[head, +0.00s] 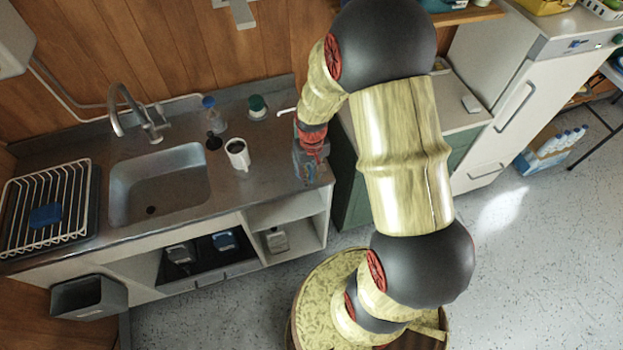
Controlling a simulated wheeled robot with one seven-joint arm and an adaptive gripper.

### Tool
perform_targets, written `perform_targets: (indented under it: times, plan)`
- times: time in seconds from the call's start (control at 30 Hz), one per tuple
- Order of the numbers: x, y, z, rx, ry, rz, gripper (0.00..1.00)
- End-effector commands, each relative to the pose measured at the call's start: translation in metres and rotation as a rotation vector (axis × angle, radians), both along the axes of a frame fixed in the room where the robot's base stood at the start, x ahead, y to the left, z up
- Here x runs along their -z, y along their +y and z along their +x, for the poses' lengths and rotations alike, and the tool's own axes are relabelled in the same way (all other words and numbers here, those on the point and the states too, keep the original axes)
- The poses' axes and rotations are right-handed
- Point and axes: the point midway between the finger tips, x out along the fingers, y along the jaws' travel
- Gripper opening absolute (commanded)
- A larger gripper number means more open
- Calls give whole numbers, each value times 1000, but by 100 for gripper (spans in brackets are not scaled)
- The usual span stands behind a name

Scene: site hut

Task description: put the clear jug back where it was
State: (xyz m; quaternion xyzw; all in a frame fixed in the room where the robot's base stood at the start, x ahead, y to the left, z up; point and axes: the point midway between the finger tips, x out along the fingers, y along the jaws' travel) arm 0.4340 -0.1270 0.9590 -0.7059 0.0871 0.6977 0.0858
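My gripper (308,165) points down over the right end of the steel counter, close to its front right corner. It is small and partly covered by its own links, so I cannot tell whether its fingers are open or hold anything. I cannot make out a clear jug for certain. A clear bottle with a blue cap (209,112) stands behind the sink's right side, but it does not look like a jug. A white mug with dark contents (238,155) stands to the left of my gripper, apart from it.
A green-lidded jar (257,108) stands at the counter's back, and a small dark item (213,142) lies near the mug. The sink (158,184) and a white dish rack (45,210) fill the left. Open shelves (295,225) sit below. A fridge (520,85) stands right.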

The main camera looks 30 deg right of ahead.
Motion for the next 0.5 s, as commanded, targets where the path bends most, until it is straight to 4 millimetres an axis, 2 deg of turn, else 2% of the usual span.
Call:
perform_targets:
  times: [0.03, 0.2, 0.3, 0.5]
  plan:
    - [-14, 0, 1, 0, -4, -1, 25]
    - [-47, 0, 0, 0, -2, 0, 25]
    - [-62, 0, -1, 0, -1, 0, 25]
    - [-80, 1, -1, -1, -2, 0, 25]
